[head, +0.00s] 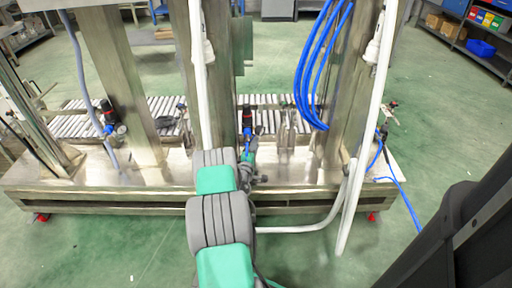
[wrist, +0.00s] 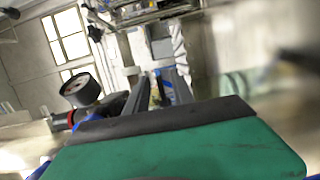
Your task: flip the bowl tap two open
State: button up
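A filter unit with a black top and a blue bowl (head: 247,122) stands on the frame in the middle of the head view, just beyond my gripper (head: 252,170). A similar blue-bowled unit (head: 108,118) with a round gauge (head: 122,129) hangs further left. I cannot make out a tap handle on either bowl or tell its position. In the wrist view, the two dark fingers of my gripper (wrist: 157,88) stand apart, with a small blue and yellowish thing visible between or beyond them. I cannot tell whether they touch it. A gauge (wrist: 80,90) is close on their left.
Steel posts (head: 130,90) rise from the metal base (head: 60,185) on both sides. White pipes (head: 375,100) and coiled blue hoses (head: 312,80) are at the right. A roller conveyor (head: 170,110) runs behind. Green floor in front is mostly clear.

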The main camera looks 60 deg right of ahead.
jog(key=shift+d, duration=0.55)
grip_shut()
